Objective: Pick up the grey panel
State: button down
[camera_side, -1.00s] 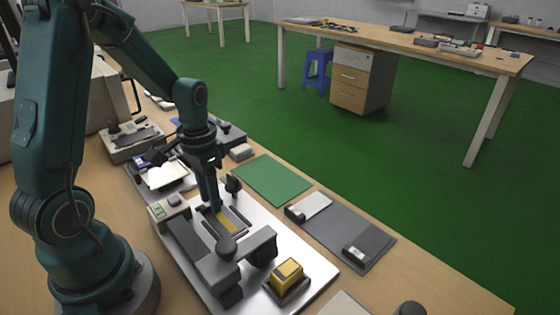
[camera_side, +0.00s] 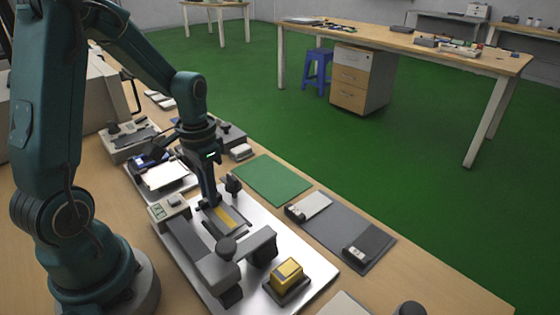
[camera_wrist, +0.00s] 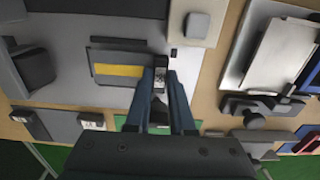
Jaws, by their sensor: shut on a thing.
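My gripper (camera_side: 209,203) points down at the upper left end of a recessed slot on the pale metal plate (camera_side: 312,277). In the wrist view its two fingers (camera_wrist: 161,84) are shut on a small dark end piece with a speckled white face. The fingers hide part of the held end. I cannot tell whether the panel is clear of the slot.
A yellow block (camera_side: 287,273) sits in a dark holder nearby. A green mat (camera_side: 272,180) is bare.

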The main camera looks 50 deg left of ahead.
jog(key=shift+r, duration=1.9)
